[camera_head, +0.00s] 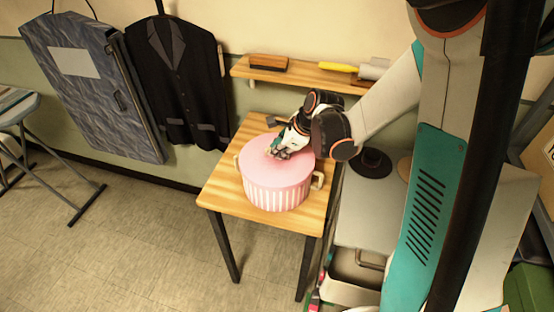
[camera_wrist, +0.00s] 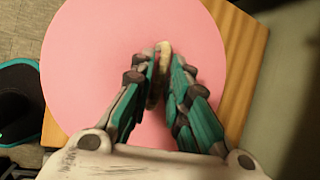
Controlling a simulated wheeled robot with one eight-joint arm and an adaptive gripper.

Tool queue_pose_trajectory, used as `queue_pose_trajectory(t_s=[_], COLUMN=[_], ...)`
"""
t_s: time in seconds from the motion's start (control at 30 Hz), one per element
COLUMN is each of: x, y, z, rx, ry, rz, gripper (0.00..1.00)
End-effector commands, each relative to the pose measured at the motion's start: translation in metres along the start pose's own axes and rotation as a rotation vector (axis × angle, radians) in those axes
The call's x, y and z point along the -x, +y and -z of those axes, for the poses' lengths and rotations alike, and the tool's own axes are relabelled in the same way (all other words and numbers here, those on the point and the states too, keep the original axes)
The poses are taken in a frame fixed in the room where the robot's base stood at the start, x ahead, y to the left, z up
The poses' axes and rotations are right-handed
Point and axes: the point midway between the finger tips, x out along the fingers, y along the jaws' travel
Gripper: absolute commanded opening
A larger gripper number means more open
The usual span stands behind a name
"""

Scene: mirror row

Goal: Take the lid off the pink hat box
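The pink hat box (camera_head: 277,194) stands upright on a small wooden table, with pale vertical stripes on its side and a handle at each side. Its round plain pink lid (camera_head: 292,172) sits on top and fills much of the wrist view (camera_wrist: 90,70). My gripper (camera_head: 275,152) is over the middle of the lid. In the wrist view my gripper's fingers (camera_wrist: 165,62) close in on both sides of a thin beige lid handle (camera_wrist: 163,48) and appear shut on it. The fingers partly hide the handle.
The table (camera_head: 223,188) has little bare room around the box. Behind it a wall shelf (camera_head: 300,77) holds a brush (camera_head: 268,63) and a yellow-handled tool (camera_head: 340,67). A dark jacket (camera_head: 178,80) and a garment bag (camera_head: 95,85) hang at left. A dark hat (camera_head: 371,163) lies at right.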

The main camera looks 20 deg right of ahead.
Motion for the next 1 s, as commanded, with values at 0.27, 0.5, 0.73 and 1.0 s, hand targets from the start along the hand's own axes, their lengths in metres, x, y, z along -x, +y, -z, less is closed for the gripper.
queue_pose_trajectory(t_s=[0.27, 0.5, 0.73, 1.0], x=[0.000, 0.001, 0.013, 0.062], y=[0.000, 0.000, -0.004, -0.017], z=[0.000, 0.000, -0.007, -0.032], rx=[0.000, 0.000, 0.000, 0.000], ry=[0.000, 0.000, 0.000, 0.000], rz=[0.000, 0.000, 0.000, 0.000], gripper=[0.00, 0.00, 0.00, 0.00])
